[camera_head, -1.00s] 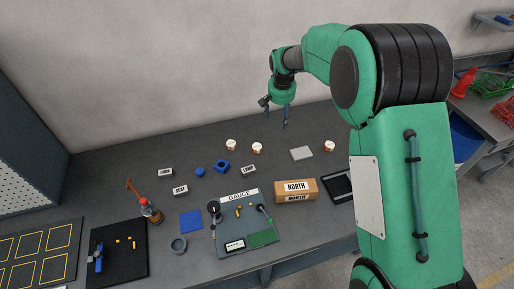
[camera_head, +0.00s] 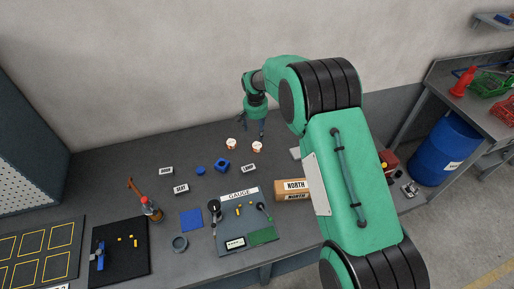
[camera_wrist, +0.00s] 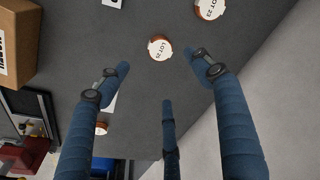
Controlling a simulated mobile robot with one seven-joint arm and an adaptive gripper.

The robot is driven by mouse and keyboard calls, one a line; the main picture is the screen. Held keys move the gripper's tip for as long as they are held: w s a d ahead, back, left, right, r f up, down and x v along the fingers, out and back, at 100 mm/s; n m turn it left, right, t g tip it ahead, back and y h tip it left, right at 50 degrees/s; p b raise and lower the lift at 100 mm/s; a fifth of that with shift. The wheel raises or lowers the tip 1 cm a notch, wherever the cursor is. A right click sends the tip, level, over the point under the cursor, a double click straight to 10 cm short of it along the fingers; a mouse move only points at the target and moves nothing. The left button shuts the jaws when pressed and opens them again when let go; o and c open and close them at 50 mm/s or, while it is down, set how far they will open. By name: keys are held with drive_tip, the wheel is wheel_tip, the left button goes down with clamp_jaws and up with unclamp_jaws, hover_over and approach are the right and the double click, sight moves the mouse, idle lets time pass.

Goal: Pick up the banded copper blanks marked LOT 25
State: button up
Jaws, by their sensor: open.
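Three copper blanks with white labelled tops are in the wrist view. The nearest blank (camera_wrist: 160,47) appears to read LOT 25 and lies ahead of my gripper (camera_wrist: 160,66), between the directions of its two outer fingers. A second blank (camera_wrist: 210,9) at the top edge appears to read LOT 23; its last digit is hard to tell. In the head view two blanks show, a left one (camera_head: 231,144) and a right one (camera_head: 257,147). My gripper (camera_head: 252,128) is open and empty above and behind them.
The NORTH box (camera_head: 293,189) stands to the right, partly behind my arm. A grey plate (camera_head: 296,153) is mostly hidden by my arm. The wall is close behind.

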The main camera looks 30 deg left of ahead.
hover_over(257, 145)
drive_tip(key=s, duration=0.1)
drive_tip(key=shift+d+f, duration=0.15)
drive_tip(key=shift+f, duration=1.95)
drive_tip(key=shift+d+f, duration=0.15)
drive_tip(key=shift+f, duration=1.95)
drive_tip(key=shift+s+f, duration=0.1)
drive_tip(key=shift+w+a+f, duration=0.1)
drive_tip(key=shift+w+f, duration=0.1)
drive_tip(key=shift+f, duration=1.05)
drive_tip(key=shift+w+a+f, duration=0.1)
drive_tip(key=shift+w+f, duration=0.1)
drive_tip(key=shift+f, duration=1)
drive_tip(key=c, duration=1.3)
